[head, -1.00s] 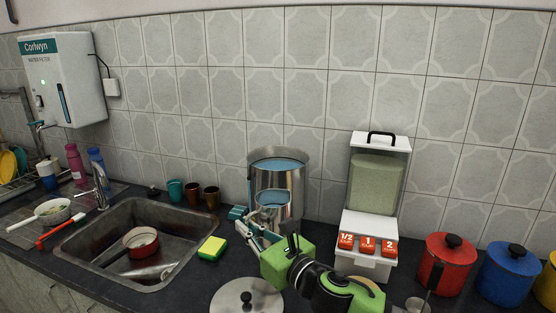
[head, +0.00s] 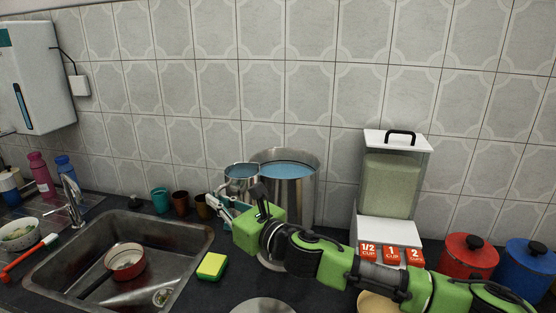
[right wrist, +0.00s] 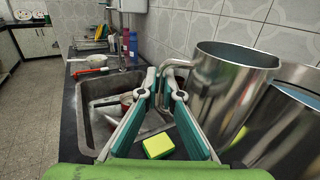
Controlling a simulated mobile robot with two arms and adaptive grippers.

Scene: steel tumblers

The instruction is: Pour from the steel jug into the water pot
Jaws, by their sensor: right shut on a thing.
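The steel jug (head: 241,186) looks roughly upright, with blue water inside, beside the upper left of the water pot (head: 297,200). The pot is a wide steel vessel with blue water near its rim. In the right wrist view the jug (right wrist: 225,88) is close, its handle (right wrist: 171,72) between the fingers, and its body hides part of the pot (right wrist: 285,125). My right gripper (head: 222,207) is shut on the jug's handle; it also shows in the right wrist view (right wrist: 163,82). My left gripper is out of view.
A sink (head: 125,255) with a red pan (head: 125,260) lies left. A yellow-green sponge (head: 211,266) and several cups (head: 180,201) are near. A grain dispenser (head: 390,185) and red (head: 467,258) and blue (head: 527,265) canisters stand right. A steel lid (head: 262,306) lies in front.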

